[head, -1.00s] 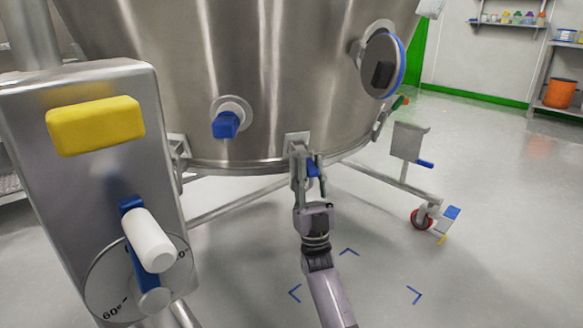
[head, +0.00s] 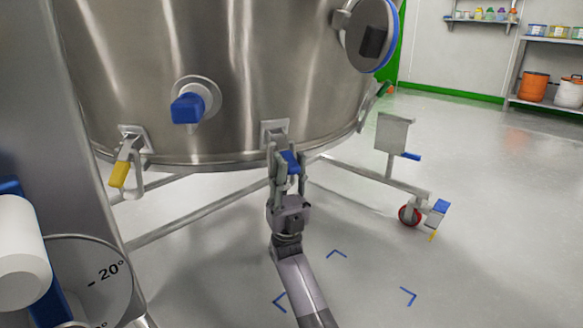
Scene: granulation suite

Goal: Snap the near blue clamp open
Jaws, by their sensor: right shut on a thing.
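The near blue clamp (head: 290,161) hangs from a bracket (head: 273,132) at the lower rim of the steel vessel (head: 250,60). Its blue handle shows between the fingers of my right gripper (head: 288,168), which points away from me and is shut on it. The fingers partly hide the clamp, and I cannot tell whether its latch is released. My left gripper is not in view.
A yellow-handled clamp (head: 119,174) hangs on the rim to the left. A blue-capped port (head: 188,107) sticks out of the vessel. A steel column with a white-knobbed dial (head: 85,275) stands close at left. A frame leg with a red caster (head: 409,215) is at right.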

